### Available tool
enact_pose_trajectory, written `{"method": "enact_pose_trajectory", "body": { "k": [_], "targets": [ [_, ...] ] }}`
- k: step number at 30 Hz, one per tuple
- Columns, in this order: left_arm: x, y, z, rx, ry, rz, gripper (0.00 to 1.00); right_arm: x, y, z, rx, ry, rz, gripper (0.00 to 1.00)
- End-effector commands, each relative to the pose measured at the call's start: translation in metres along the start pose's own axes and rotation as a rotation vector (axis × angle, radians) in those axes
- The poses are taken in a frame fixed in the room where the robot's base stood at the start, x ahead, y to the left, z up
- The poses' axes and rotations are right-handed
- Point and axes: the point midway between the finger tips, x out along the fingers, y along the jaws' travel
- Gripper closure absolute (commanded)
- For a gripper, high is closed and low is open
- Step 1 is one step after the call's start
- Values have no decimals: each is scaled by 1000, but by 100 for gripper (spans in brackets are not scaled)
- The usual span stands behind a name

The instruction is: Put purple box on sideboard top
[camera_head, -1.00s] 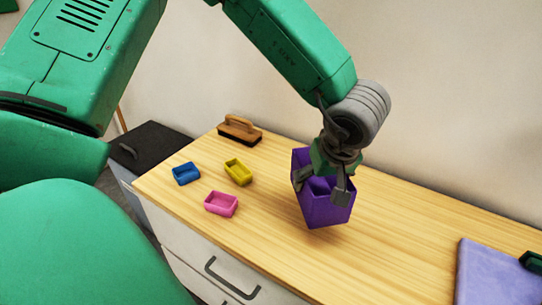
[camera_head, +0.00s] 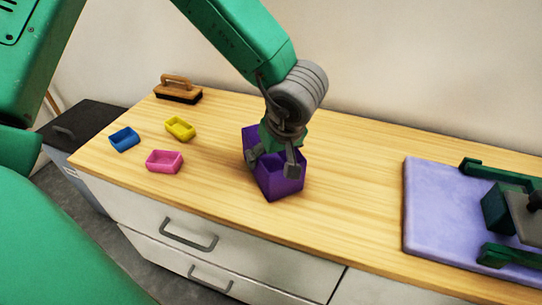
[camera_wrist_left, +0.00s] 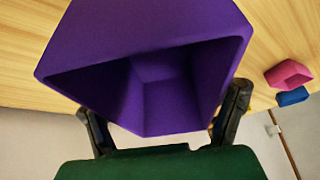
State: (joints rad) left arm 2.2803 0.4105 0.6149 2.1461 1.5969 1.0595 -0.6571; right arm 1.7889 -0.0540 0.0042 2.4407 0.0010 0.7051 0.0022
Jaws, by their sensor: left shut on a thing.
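The purple box (camera_head: 282,186) is an open-topped box at the middle of the sideboard top (camera_head: 345,190), which is light wood. My left gripper (camera_head: 272,164) comes down from above and is shut on the purple box, with its fingers at the rim. The box is at or just above the wood; I cannot tell whether it touches. In the left wrist view the purple box (camera_wrist_left: 150,35) fills the middle, its hollow inside facing the camera, between the two fingers. My right gripper is not in view.
Small blue (camera_head: 124,139), yellow (camera_head: 180,128) and pink (camera_head: 164,161) trays lie left of the box. A wooden-handled brush (camera_head: 178,90) lies behind them. A lavender mat (camera_head: 425,215) with a dark green device (camera_head: 505,207) is at right. Bare wood separates box and mat.

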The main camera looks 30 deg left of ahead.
Motion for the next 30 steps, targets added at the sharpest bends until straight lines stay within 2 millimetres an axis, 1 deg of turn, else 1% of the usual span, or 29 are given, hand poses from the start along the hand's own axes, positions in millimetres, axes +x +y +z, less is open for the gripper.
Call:
{"method": "enact_pose_trajectory", "body": {
  "k": [5, 6, 7, 14, 17, 20, 30],
  "targets": [
    [6, -4, -4, -3, -7, 2, 63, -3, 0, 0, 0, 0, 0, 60],
    [7, -4, -5, -4, -9, 4, 9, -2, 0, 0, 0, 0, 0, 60],
    [7, -5, -5, -4, -10, 5, 0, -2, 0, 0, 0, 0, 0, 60],
    [5, -3, -3, -3, -4, 1, 0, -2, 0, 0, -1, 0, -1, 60],
    [1, -2, -2, -3, -2, 0, 0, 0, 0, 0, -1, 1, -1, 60],
    [-14, 0, -2, -1, 0, 1, 0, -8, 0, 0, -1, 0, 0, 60],
    [-84, -3, -7, -2, -6, 6, 0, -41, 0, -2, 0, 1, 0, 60]
  ]
}}
